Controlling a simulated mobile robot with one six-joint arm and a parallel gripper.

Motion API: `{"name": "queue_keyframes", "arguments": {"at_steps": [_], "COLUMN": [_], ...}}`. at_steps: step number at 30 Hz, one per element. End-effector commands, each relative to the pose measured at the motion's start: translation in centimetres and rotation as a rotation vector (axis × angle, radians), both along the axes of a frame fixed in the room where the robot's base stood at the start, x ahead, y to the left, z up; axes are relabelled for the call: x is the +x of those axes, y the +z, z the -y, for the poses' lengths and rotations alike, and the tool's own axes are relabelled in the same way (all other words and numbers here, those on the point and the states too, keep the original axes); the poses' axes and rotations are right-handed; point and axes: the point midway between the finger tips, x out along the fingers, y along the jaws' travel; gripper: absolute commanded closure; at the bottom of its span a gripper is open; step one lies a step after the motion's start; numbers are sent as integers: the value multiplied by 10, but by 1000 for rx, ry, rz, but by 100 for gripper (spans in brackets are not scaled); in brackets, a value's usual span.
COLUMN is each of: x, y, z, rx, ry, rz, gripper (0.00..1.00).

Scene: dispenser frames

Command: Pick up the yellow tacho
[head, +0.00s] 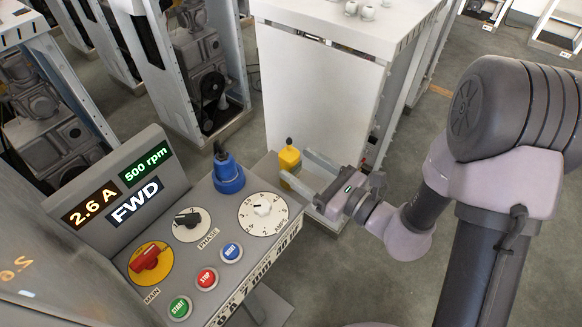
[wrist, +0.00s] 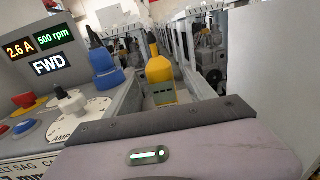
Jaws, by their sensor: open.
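The yellow tacho (head: 289,159) is a small upright yellow body with a black top, at the far right corner of the control console. It also shows upright in the middle of the wrist view (wrist: 161,82). My gripper (head: 295,164) is open, coming from the right, with its two pale fingers pointing at the tacho. In the wrist view the tacho appears between the two fingers (wrist: 158,88), with no clear contact. The tacho's lower end is partly hidden in the head view by the near finger.
A blue plug-like part (head: 228,176) stands on the console left of the tacho. The console (head: 215,215) carries dials, buttons and a display reading 2.6 A, 500 rpm, FWD. A white cabinet (head: 318,100) stands close behind the gripper. Open floor lies at right.

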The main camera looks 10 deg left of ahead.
Motion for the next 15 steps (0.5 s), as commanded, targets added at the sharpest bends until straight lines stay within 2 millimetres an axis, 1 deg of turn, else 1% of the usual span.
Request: {"name": "queue_keyframes", "arguments": {"at_steps": [5,9,10,12,15], "x": [8,21,24,28,30], "y": [0,0,0,0,0], "z": [-19,-47,-52,-59,-62], "rx": [0,0,0,0,0], "ry": [4,6,4,3,0], "rz": [1,2,3,1,0], "gripper": [36,36,36,36,36]}}
